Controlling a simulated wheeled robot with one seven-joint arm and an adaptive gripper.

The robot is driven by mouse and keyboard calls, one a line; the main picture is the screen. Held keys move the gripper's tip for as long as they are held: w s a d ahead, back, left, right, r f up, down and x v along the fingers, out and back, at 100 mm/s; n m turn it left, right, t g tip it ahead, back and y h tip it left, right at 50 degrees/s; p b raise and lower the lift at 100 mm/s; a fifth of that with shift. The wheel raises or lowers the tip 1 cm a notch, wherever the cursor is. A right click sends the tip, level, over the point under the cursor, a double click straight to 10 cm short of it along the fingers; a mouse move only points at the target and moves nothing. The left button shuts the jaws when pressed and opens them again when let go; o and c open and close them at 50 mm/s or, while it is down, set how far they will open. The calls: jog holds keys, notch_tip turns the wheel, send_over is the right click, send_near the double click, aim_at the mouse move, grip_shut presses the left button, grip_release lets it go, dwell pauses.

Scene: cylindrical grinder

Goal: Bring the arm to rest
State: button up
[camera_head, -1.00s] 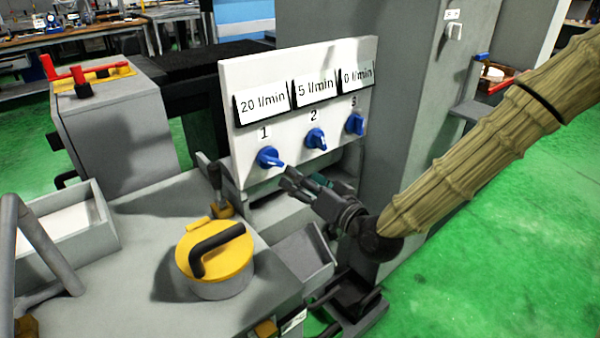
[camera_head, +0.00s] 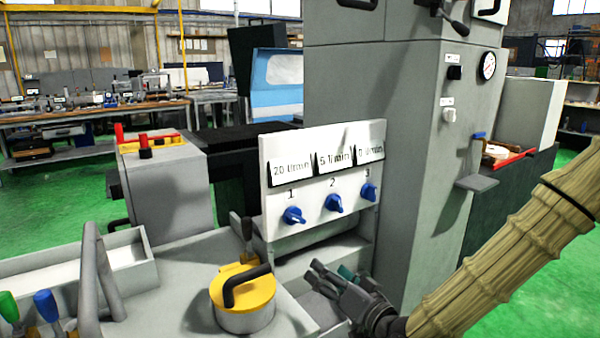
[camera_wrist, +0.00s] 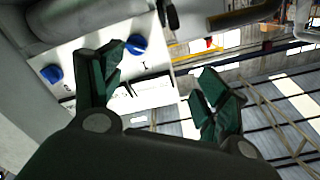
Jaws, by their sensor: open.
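My gripper (camera_head: 338,280) is at the lower middle of the head view, at the end of my sleeved arm. It is below and in front of the white panel (camera_head: 268,160) with blue knobs 1 (camera_head: 294,215), 2 (camera_head: 334,203) and 3 (camera_head: 368,192). In the wrist view my gripper (camera_wrist: 160,85) shows two green fingers spread apart with nothing between them. Two blue knobs and the upside-down panel (camera_wrist: 150,92) lie beyond the fingers. The gripper appears apart from the knobs.
A yellow-lidded pot (camera_head: 244,300) with a black handle stands left of my gripper. A grey machine column (camera_head: 400,150) rises behind it. A small grey shelf (camera_head: 477,183) juts out at right. A grey bent bar (camera_head: 98,275) stands at left. Green floor lies open at right.

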jog(key=s+d+f+g+h, duration=0.2)
jog(key=s+f+g, duration=0.25)
jog(key=f, duration=0.95)
jog(key=s+d+f+g+h, duration=0.25)
jog(key=s+f, duration=0.35)
jog(key=f, duration=0.8)
jog(key=s+d+f+g+h, duration=0.2)
jog(key=s+d+f+g, duration=0.15)
jog(key=s+f, duration=0.65)
jog(key=s+d+f+g+h, duration=0.1)
jog(key=s+d+f+g, duration=0.1)
jog(key=s+d+f, duration=0.35)
jog(key=s+d+f+g+h, duration=0.2)
jog(key=s, duration=0.7)
notch_tip(320, 180, up, 15)
jog(key=p, duration=1.5)
jog(key=shift+s+d, duration=0.3)
jog(key=shift+s, duration=0.1)
